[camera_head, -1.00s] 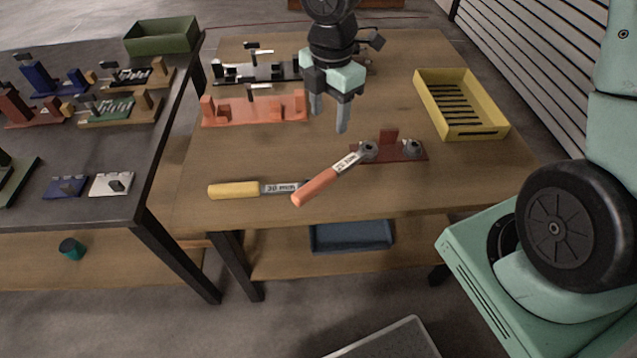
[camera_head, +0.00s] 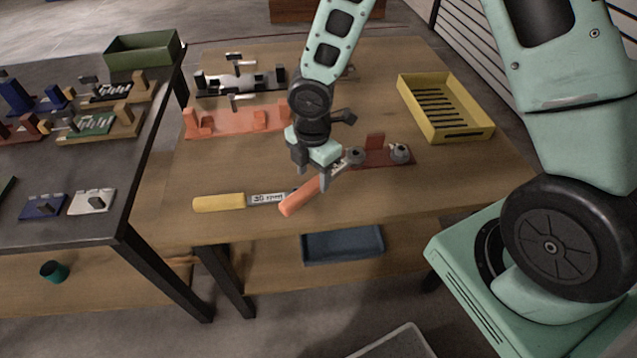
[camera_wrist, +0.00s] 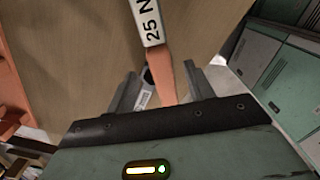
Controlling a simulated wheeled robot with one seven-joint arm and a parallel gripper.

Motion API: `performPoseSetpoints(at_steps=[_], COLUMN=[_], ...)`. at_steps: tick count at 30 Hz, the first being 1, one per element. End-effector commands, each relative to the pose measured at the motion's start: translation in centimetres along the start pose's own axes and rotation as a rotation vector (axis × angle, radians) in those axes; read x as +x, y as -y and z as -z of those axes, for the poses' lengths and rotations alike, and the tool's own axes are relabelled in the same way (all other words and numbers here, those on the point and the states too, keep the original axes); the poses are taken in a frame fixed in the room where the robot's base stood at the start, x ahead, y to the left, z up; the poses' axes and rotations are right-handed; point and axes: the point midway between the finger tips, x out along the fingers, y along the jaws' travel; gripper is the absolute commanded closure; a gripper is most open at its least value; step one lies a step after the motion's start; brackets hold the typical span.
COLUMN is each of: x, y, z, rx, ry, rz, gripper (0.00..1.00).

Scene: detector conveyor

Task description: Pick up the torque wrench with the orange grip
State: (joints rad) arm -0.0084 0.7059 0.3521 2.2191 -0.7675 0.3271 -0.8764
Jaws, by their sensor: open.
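The torque wrench with the orange grip (camera_head: 299,195) lies on the wooden table, its head end at a dark red holder (camera_head: 375,155). My gripper (camera_head: 313,180) is open, over the wrench near where the grip meets the shaft; the fingers hide part of the shaft. In the wrist view my gripper (camera_wrist: 158,90) has a finger on each side of the grip, not closed on it. I cannot tell the exact height.
A wrench with a yellow grip (camera_head: 218,203) lies just left, its labelled shaft reaching close to the orange grip. An orange fixture (camera_head: 235,122) stands behind left. A yellow tray (camera_head: 445,108) is at the back right. The table's front is clear.

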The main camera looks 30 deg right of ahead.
Motion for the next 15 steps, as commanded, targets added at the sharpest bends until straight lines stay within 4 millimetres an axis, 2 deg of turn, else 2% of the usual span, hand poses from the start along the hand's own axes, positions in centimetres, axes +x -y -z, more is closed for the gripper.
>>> performPoseSetpoints(at_steps=[3, 6, 14, 15], x=[1.9, 2.6, 2.7, 2.7], y=[0.2, 0.1, 0.1, 0.1], z=[0.2, 0.2, 0.1, 0.1], rx=[-0.002, -0.001, 0.0, 0.0], ry=[0.001, 0.001, 0.001, 0.001], rz=[0.003, 0.001, 0.0, 0.0], gripper=[0.47, 0.47, 0.47, 0.58])
